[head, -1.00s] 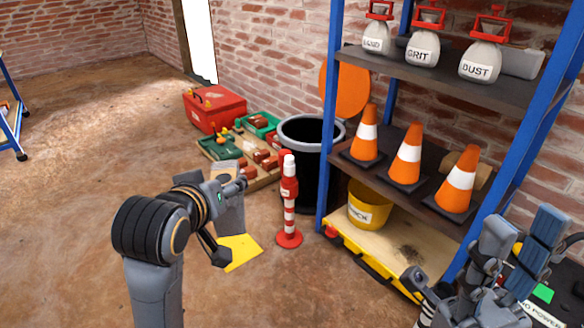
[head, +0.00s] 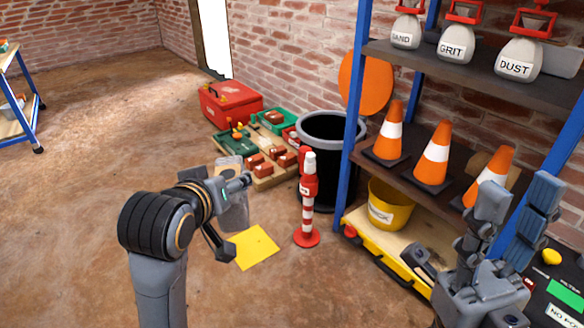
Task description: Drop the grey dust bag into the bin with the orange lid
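The grey dust bag (head: 517,62), labelled DUST with a red top clamp, stands upright on the shelf unit's top shelf at the right. The bin (head: 309,196) is black with a grey rim and stands open on the floor left of the shelf unit. Its orange lid (head: 365,83) is a round disc standing up behind it. My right gripper (head: 470,232) is open and empty, low in front of the shelf unit, well below the dust bag. My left gripper (head: 226,226) appears open and empty over the floor, left of the bin.
Sand (head: 405,32) and grit (head: 456,44) bags share the top shelf. Traffic cones (head: 434,156) fill the middle shelf; a yellow bucket (head: 390,207) is below. A red-white post (head: 307,205) stands before the bin. A red toolbox (head: 230,104) is behind left. Left floor is clear.

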